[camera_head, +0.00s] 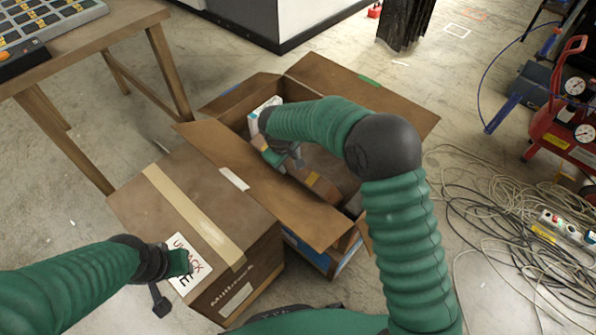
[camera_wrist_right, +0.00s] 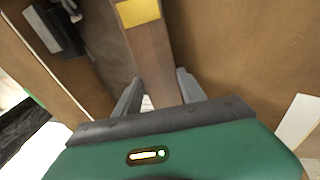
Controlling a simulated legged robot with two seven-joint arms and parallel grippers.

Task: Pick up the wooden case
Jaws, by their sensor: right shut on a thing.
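The wooden case (camera_wrist_right: 150,52) is a narrow brown block with a yellow label, seen between my right fingers in the right wrist view. In the head view, part of the case (camera_head: 322,187) shows inside the open cardboard box (camera_head: 268,190). My right gripper (camera_wrist_right: 160,78) is shut on the case, with one finger on each side. In the head view this gripper (camera_head: 294,160) is down inside the box, partly hidden by my arm. My left gripper (camera_head: 172,278) is by the closed box with the white label; its finger opening is unclear.
The closed taped box (camera_head: 150,205) stands left of the open box. A wooden table (camera_head: 95,30) is at the upper left. Hoses and cables (camera_head: 500,235) lie on the floor at right, near a red compressor (camera_head: 565,125). A white item (camera_head: 262,112) is inside the open box.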

